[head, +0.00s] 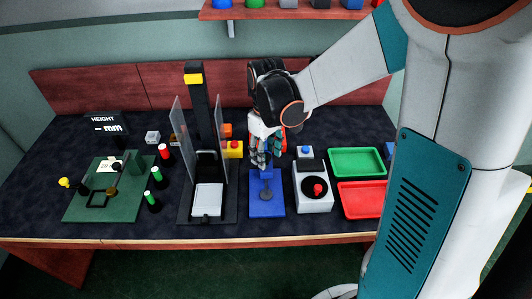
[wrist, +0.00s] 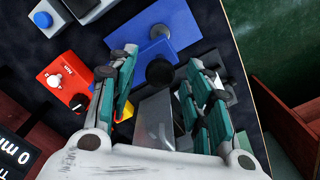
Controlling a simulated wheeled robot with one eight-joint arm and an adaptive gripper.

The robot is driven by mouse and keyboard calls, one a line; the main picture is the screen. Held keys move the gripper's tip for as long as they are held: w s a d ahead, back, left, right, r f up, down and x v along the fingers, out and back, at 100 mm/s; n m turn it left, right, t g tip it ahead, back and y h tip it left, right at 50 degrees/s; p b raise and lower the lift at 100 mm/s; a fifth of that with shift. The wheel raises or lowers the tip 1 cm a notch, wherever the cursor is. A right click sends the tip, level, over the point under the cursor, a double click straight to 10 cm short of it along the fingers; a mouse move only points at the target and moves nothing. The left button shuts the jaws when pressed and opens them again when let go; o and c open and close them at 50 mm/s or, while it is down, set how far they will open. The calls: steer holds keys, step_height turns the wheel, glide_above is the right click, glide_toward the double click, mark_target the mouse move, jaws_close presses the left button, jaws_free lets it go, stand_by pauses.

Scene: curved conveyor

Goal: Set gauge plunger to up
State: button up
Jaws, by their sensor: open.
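A blue stand (head: 267,205) sits on the dark bench at center, with an upright and a dark round disc low on its front. I take it to be the gauge, but its plunger is not clearly told apart. My gripper (head: 268,161) is over the back of this stand and hides its upper part. In the wrist view the two teal fingers of my gripper (wrist: 161,88) are spread apart. A dark round knob (wrist: 160,71) shows between them, with blue plate (wrist: 185,20) behind it. I cannot tell whether a finger touches it.
A press with clear side panels (head: 220,150) stands close on the left.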

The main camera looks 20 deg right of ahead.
jaws_close()
step_height(320, 180, up, 8)
steer(key=p, duration=0.5)
steer(key=shift+f, duration=0.2)
jaws_free()
step_height(320, 180, up, 12)
stand_by(0.6)
